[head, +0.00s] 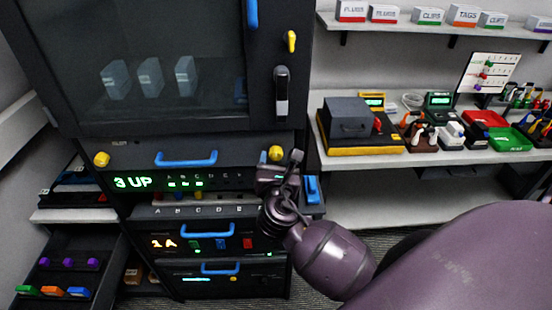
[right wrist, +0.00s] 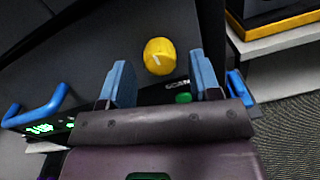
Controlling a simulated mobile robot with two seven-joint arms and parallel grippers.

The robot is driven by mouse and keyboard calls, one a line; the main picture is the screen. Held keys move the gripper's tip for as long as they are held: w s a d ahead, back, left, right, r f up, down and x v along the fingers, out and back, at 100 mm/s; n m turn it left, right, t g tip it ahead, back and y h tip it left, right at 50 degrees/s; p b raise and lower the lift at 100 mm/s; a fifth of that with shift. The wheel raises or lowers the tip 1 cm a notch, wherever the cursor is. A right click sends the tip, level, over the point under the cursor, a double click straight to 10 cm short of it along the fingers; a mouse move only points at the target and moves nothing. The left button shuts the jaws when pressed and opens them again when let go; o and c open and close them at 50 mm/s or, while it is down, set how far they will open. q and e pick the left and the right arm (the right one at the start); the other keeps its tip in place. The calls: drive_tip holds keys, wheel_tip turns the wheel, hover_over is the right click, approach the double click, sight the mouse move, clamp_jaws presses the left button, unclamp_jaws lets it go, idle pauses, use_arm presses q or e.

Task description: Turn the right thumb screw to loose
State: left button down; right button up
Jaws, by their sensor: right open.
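The right thumb screw is a yellow knob (head: 276,153) on the right end of the rack's upper drawer front. In the right wrist view the same yellow knob (right wrist: 159,56) has a pale mark on its face. My right gripper (right wrist: 162,80) is open, with a blue finger on either side of the line to the knob. The knob shows beyond the fingertips, and I cannot tell whether they touch it. In the head view my right gripper (head: 282,165) is right at the knob and partly covers the panel. My left gripper does not show.
A left yellow knob (head: 101,159) and a blue handle (head: 187,159) sit on the same drawer front. A blue lever (head: 312,189) stands at the rack's right side. Shelves with a grey and yellow case (head: 352,122) are to the right. An open drawer (head: 62,262) juts out lower left.

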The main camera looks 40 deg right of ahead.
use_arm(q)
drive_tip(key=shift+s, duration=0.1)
use_arm(e)
drive_tip(key=shift+w+d, duration=0.15)
drive_tip(key=shift+w, duration=0.1)
drive_tip(key=shift+c, duration=0.3)
drive_tip(key=c, duration=0.9)
drive_tip(key=shift+o, duration=0.2)
